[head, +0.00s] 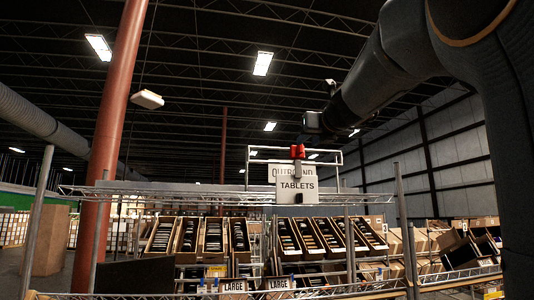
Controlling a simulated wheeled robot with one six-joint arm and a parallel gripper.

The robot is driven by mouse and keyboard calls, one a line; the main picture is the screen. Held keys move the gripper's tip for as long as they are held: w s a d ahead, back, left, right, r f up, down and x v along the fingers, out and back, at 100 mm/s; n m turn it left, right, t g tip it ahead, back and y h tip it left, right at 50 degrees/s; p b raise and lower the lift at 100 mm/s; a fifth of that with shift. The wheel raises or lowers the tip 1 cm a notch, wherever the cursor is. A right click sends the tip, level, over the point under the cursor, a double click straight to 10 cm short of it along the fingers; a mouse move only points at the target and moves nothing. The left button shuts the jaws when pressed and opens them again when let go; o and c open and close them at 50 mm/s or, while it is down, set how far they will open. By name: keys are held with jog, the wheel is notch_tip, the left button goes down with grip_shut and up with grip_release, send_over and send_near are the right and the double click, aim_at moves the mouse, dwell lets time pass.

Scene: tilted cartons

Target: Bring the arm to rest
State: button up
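My arm (390,65) reaches in from the upper right, raised high in front of the shelving. Its end, my gripper (298,152), is near the middle of the view, with small red parts at its tip. It shows in front of the hanging signs, well above the cartons. The fingers are too small and dark to tell whether they are open or shut. I see nothing clearly held in it.
A wire rack (130,190) spans the view, with upright posts at left and right. Tilted cartons (212,238) of dark flat items stand in rows behind it. A "TABLETS" sign (297,185) hangs at centre. A red column (115,120) rises at left.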

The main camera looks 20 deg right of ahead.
dwell(0.4)
jog(key=w+a+f+n+g+y, duration=0.1)
jog(key=w+a+f+n+g, duration=0.2)
jog(key=f, duration=0.8)
jog(key=w+a+f+n+g+y, duration=0.1)
jog(key=a+f+n, duration=0.1)
jog(key=f+n, duration=0.6)
jog(key=w+a+f+n+g+y, duration=0.1)
jog(key=a+f+n+g, duration=0.15)
jog(key=f, duration=1.05)
jog(key=s+a+f+n+g+y+b, duration=0.1)
jog(key=s+a+f+n+g, duration=0.25)
jog(key=f, duration=0.65)
jog(key=s+a+f+n, duration=0.2)
jog(key=a+f+n, duration=0.35)
jog(key=f, duration=0.45)
jog(key=s+a+f+n+g, duration=0.3)
jog(key=s+f+n, duration=0.5)
jog(key=s+f, duration=0.2)
jog(key=s+a+f+n+g, duration=0.3)
jog(key=s+f+n, duration=0.5)
jog(key=f, duration=0.3)
jog(key=shift+s+a, duration=0.4)
jog(key=shift+s, duration=0.5)
